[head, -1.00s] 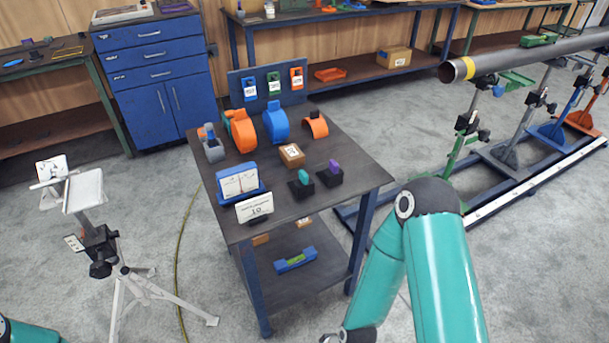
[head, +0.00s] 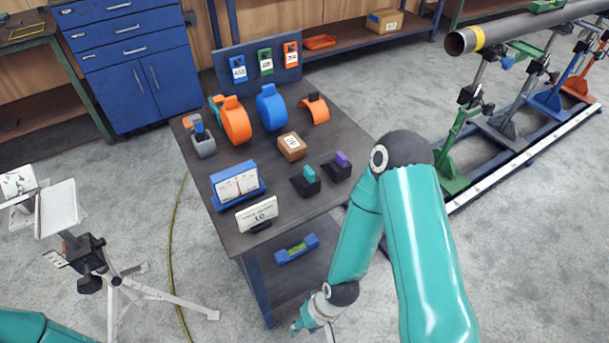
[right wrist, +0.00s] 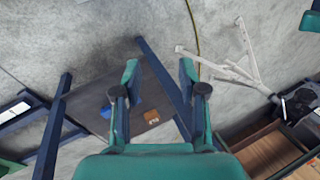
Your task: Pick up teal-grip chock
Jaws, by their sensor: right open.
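The teal-grip chock (head: 306,182), a black block with a teal grip on top, sits near the front right of the dark table top (head: 222,168) in the head view. The purple-grip chock (head: 337,168) stands just right of it. My right gripper (head: 312,326) is low in the head view, in front of the table and apart from the chock. In the right wrist view my right gripper (right wrist: 158,70) shows two spread fingers with nothing between them. The chock is not visible there. My left gripper is out of view; only part of that arm shows at the lower left.
A white sign (head: 257,215), blue holder (head: 237,184) and cardboard box (head: 292,147) stand near the chocks. Orange and blue clamps are farther back. A blue level (head: 296,249) lies on the lower shelf. A tripod stand (head: 115,275) is left, the pipe rack right.

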